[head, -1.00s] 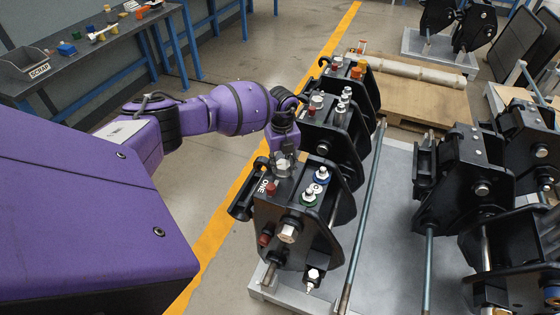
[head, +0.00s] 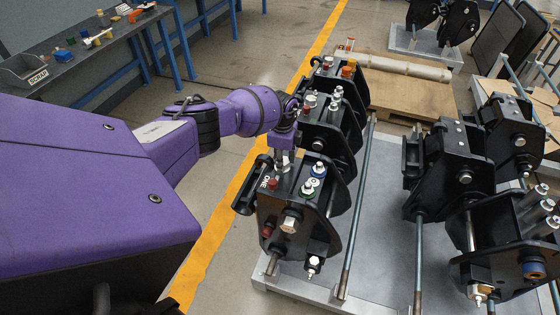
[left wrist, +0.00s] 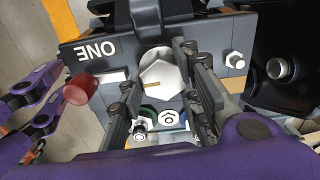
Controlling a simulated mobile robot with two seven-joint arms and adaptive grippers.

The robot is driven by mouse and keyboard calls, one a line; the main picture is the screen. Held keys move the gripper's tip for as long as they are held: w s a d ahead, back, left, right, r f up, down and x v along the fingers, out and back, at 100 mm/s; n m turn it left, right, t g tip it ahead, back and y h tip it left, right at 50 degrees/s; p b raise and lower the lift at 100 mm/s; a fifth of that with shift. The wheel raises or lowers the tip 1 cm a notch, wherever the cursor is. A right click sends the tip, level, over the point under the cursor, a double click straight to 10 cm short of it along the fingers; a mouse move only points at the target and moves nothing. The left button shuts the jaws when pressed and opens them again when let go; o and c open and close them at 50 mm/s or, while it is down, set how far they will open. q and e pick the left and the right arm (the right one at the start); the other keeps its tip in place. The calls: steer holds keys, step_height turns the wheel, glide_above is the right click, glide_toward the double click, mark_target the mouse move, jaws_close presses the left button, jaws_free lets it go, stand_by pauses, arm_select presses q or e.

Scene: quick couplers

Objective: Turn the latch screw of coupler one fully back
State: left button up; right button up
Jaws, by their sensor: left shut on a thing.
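Coupler one (head: 298,207) is a black block with "ONE" on its top edge, on the near left of the grey pallet. Its latch screw, a silver hex head (left wrist: 160,74) with a small yellow mark, stands on the top face beside the lettering. My left gripper (head: 284,165) points down over it, shut on the hex head, with one grey finger on each side in the left wrist view. The fingers partly hide the screw in the head view. A red knob (left wrist: 80,90) sits beside the lettering. My right gripper cannot be made out in either view.
Ports with blue and green rings (head: 312,181) sit close to the gripper on coupler one. More couplers (head: 330,125) stand behind in a row, and others (head: 450,175) to the right.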

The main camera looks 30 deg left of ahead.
arm_select(q)
steer(key=n, duration=0.4)
steer(key=shift+s, duration=0.1)
steer(key=shift+n, duration=0.5)
steer(key=shift+d+f+n, duration=0.15)
steer(key=shift+n, duration=0.15)
steer(key=o, duration=1)
steer(key=shift+s, duration=0.1)
steer(key=shift+o, duration=0.2)
steer(key=shift+r, duration=0.2)
steer(key=shift+r, duration=0.35)
step_height(320, 180, up, 11)
